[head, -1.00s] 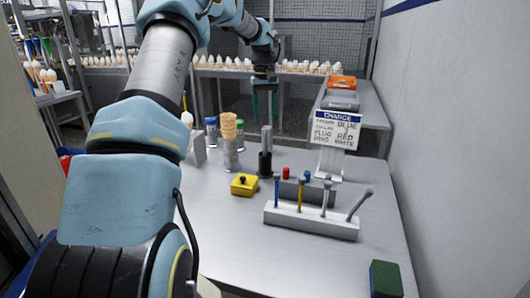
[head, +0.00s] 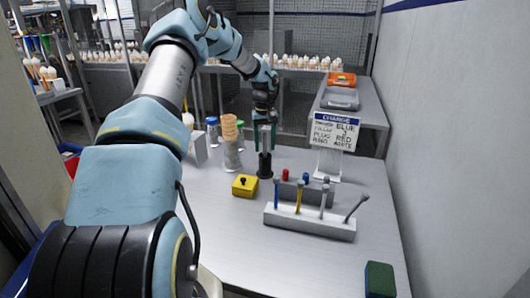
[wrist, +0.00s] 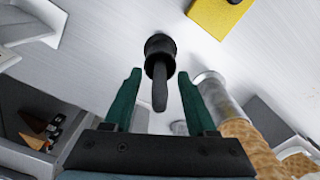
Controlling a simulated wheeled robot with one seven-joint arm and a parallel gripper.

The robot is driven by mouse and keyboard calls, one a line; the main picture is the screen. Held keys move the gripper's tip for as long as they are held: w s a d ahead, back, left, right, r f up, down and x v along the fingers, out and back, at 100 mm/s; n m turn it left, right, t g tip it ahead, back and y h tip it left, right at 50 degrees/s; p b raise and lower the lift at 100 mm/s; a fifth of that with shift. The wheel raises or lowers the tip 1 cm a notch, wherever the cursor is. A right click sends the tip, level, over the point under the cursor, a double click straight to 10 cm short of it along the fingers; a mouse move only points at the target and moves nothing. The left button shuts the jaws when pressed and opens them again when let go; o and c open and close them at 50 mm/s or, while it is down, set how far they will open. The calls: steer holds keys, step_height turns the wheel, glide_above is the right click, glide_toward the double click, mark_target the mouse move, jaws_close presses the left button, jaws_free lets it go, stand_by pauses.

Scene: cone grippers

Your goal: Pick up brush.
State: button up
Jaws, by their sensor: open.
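What looks like the brush (head: 265,142) stands upright in a black cylindrical holder (head: 265,168) on the table; its grey handle points up and its lower end is hidden. In the wrist view the brush handle (wrist: 160,88) rises from the dark holder (wrist: 158,46) towards the camera. My gripper (head: 265,148) is above the holder, pointing down, with its green fingers on either side of the handle. In the wrist view my gripper (wrist: 158,74) is open, with gaps between the handle and both fingers.
A stack of cones (head: 230,128) in a metal holder stands close left of the brush. A yellow box (head: 245,186) with a black knob is in front. A white rack (head: 309,222) with several tools, a sign (head: 335,132) and a sponge (head: 380,279) are to the right.

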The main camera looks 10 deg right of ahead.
jaws_close()
stand_by(0.3)
stand_by(0.3)
